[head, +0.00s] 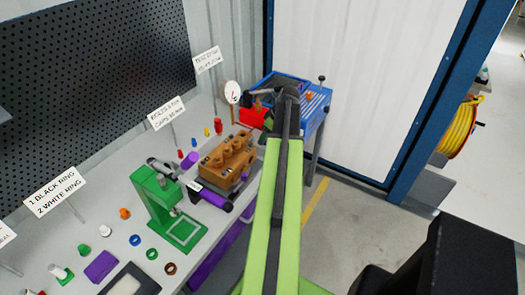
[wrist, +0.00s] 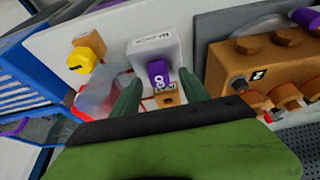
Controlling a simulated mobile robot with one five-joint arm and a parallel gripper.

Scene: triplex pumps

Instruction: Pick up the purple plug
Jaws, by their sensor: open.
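The purple plug (wrist: 158,73), with white markings on its near end, shows in the wrist view against a pale grey block (wrist: 150,48) with lettering. A small tan block (wrist: 167,95) is just below it in the picture. My gripper (wrist: 159,80) is open, with one green finger on each side of the plug. I cannot tell whether the fingers touch it. In the head view several purple things show, and I cannot tell which, if any, is this plug. My fingers are hidden there behind my green arm.
A brown block (wrist: 262,65) stands close on the right in the wrist view; a yellow knob (wrist: 80,62) and a translucent part (wrist: 97,97) are at left. In the head view, a green press (head: 152,198) and a blue cart (head: 314,101) flank the brown pump block (head: 230,158).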

